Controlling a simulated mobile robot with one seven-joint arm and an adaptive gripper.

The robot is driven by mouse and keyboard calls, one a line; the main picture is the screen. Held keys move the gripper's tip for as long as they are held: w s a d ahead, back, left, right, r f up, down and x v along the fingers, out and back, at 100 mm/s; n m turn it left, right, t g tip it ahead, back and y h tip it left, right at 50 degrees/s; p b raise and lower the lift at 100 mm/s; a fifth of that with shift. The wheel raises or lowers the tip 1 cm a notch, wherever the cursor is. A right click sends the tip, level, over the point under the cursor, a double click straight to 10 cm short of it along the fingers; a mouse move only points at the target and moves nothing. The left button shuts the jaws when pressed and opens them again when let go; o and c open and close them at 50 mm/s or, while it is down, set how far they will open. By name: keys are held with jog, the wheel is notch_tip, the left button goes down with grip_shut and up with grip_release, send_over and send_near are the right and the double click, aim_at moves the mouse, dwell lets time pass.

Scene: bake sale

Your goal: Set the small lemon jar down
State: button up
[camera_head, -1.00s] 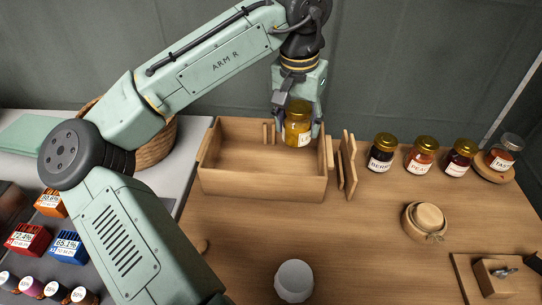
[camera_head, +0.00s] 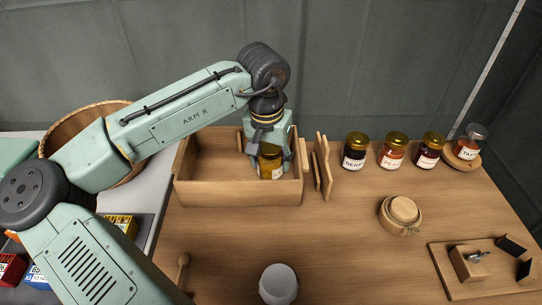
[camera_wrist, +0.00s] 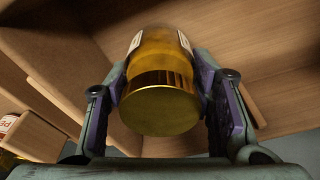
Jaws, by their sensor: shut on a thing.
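My gripper (camera_head: 269,158) is shut on the small lemon jar (camera_head: 270,166), a yellow jar with a gold lid and white label. The jar is upright inside the right part of the open wooden crate (camera_head: 235,193), its base hidden by the crate's front wall. In the wrist view the jar (camera_wrist: 160,80) sits between the two purple-padded fingers, gold lid nearest me, with the crate's wooden walls around it. I cannot tell whether its base touches the crate floor.
Wooden panels (camera_head: 322,168) stand just right of the crate. Dark and red jars (camera_head: 393,150) line the back right. A round lidded wooden pot (camera_head: 402,212) and a white cup (camera_head: 278,284) stand on the table (camera_head: 340,235). A woven basket (camera_head: 75,125) is at the left.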

jog(key=o, duration=1.1)
jog(key=shift+o, duration=0.2)
jog(key=r, duration=0.4)
jog(key=s+r, duration=0.1)
jog(key=r, duration=0.7)
jog(key=shift+s+a+r+b, duration=0.1)
jog(key=shift+s+a+b, duration=0.2)
jog(key=shift+s+b, duration=0.1)
